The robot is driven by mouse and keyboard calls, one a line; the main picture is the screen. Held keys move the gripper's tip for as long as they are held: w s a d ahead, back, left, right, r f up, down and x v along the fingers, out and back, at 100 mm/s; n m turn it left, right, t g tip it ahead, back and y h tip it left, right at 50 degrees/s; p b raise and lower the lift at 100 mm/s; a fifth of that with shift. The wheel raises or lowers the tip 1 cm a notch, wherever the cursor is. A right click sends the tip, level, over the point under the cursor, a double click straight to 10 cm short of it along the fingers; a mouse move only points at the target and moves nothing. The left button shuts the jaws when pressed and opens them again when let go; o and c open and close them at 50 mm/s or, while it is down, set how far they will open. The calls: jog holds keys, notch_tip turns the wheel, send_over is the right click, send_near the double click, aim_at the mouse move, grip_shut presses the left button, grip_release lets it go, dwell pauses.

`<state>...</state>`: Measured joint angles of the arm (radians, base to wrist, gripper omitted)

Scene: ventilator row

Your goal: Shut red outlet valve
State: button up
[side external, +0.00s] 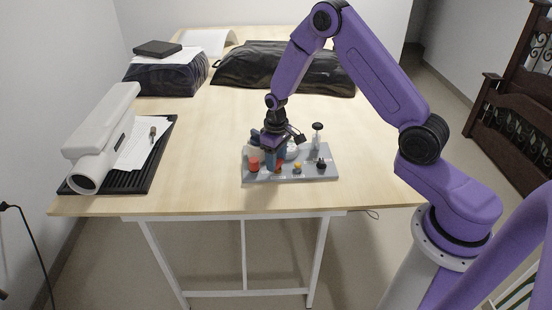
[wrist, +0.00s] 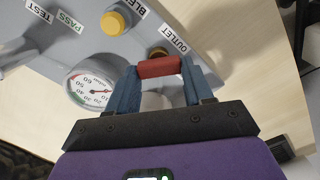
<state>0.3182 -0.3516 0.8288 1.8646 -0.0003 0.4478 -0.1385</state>
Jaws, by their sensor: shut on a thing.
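The red outlet valve handle (wrist: 158,67) is a short red bar beside the OUTLET label (wrist: 174,40) in the wrist view. A brass-coloured fitting (wrist: 157,52) shows just behind it. My gripper (wrist: 160,76) has its blue fingers at the two ends of the red bar, shut on it. In the side view my gripper (side external: 276,162) points down over the grey panel (side external: 310,177), with a bit of red visible at its fingers. The fingers hide part of the valve there.
A round dial gauge (wrist: 90,90) and a yellow knob (wrist: 113,22) sit near the valve. The panel also carries a red cap (side external: 254,164), a black knob (side external: 321,164) and an upright post (side external: 317,140). A white device (side external: 100,140) stands at the left; the table between is clear.

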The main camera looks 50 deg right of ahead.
aim_at(277, 161)
jog(key=m, duration=0.5)
jog(key=shift+d+m, duration=0.15)
jog(key=shift+m, duration=0.15)
jog(key=m, duration=0.4)
jog(key=shift+s+m, duration=0.1)
jog(key=shift+m, duration=0.6)
jog(key=o, duration=1)
jog(key=shift+o, duration=0.2)
jog(key=shift+d, duration=0.1)
notch_tip(277, 161, up, 18)
jog(key=shift+f, duration=0.25)
